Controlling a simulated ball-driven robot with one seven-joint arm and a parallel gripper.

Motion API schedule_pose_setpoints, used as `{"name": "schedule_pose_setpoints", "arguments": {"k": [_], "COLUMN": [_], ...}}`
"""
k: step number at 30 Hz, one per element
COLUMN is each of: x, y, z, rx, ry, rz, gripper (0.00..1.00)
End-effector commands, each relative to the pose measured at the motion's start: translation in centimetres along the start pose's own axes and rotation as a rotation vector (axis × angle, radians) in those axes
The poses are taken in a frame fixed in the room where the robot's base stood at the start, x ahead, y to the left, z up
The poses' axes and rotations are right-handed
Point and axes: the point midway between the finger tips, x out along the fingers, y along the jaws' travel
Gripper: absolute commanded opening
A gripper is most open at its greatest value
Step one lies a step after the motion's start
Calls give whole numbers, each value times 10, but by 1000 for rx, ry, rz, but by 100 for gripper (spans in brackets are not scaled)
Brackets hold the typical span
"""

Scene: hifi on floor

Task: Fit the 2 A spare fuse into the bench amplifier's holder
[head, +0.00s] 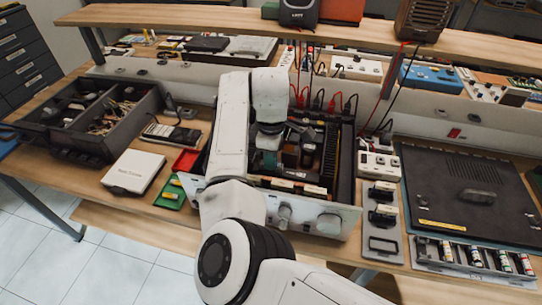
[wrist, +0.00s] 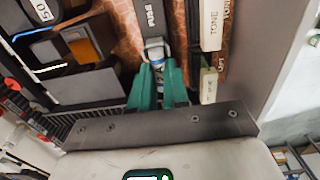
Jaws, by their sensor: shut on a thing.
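The bench amplifier (head: 331,218) stands open in the middle of the bench, with its pale front panel and knobs facing me. My gripper (head: 268,142) reaches down into its chassis; my arm hides part of the inside. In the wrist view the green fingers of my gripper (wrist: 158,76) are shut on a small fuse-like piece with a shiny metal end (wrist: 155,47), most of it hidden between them. It is at the near end of a dark labelled part (wrist: 148,14) above the brown board. I cannot read a fuse rating or tell whether it is seated.
Cream TONE blocks (wrist: 211,24) stand close right of my fingers. A tray of fuses (head: 455,258) lies at the front right, beside a dark cover panel (head: 450,205).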

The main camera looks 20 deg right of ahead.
Motion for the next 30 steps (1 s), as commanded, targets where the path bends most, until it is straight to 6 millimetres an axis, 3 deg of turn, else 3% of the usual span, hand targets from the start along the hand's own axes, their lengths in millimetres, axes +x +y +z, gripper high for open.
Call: {"name": "schedule_pose_setpoints", "arguments": {"k": [14, 15, 23, 30], "x": [2, 2, 2, 2], "y": [0, 0, 0, 0], "z": [0, 0, 0, 0], "rx": [0, 0, 0, 0], "ry": [0, 0, 0, 0], "rz": [0, 0, 0, 0], "gripper": [0, 19, 44, 45]}}
